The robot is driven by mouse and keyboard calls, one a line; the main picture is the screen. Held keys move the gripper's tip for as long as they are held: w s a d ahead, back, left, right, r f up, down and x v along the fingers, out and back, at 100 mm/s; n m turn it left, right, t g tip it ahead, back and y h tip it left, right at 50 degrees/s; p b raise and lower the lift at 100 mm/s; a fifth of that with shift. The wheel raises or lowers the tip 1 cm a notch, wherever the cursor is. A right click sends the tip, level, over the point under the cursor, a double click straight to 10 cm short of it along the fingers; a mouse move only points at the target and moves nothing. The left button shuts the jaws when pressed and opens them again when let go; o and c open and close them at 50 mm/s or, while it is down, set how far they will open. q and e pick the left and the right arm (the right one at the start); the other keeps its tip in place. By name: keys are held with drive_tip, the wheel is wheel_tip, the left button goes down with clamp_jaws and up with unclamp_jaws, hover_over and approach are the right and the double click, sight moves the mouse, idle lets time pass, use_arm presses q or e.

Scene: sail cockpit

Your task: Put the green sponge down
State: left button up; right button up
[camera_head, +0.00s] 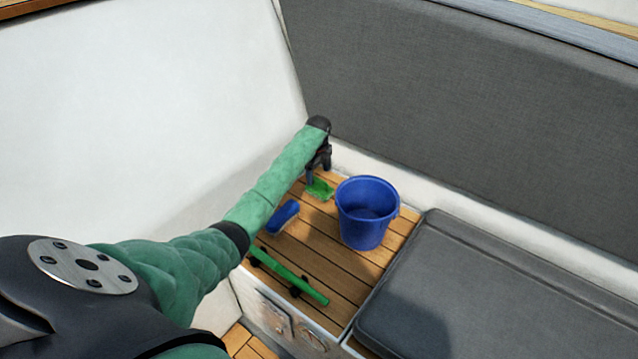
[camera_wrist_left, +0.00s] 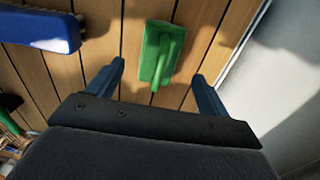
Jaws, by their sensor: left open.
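The green sponge (camera_head: 320,188) lies on the slatted wooden top, to the left of the blue bucket and near the back wall. In the left wrist view the green sponge (camera_wrist_left: 163,52) shows a raised ridge along its middle and rests on the planks. My left gripper (camera_head: 318,170) is just above it, pointing down. In the left wrist view my left gripper's (camera_wrist_left: 160,80) fingers are spread apart, one on each side of the sponge's near end, with gaps on both sides. My right gripper is not in view.
A blue bucket (camera_head: 366,212) stands right of the sponge. A blue brush (camera_head: 283,216) lies to its left, also in the left wrist view (camera_wrist_left: 40,28). A green-handled tool (camera_head: 290,276) lies near the front edge. A grey cushion (camera_head: 480,290) is at the right.

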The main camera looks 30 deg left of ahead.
use_arm(q)
drive_tip(key=shift+r, duration=1.15)
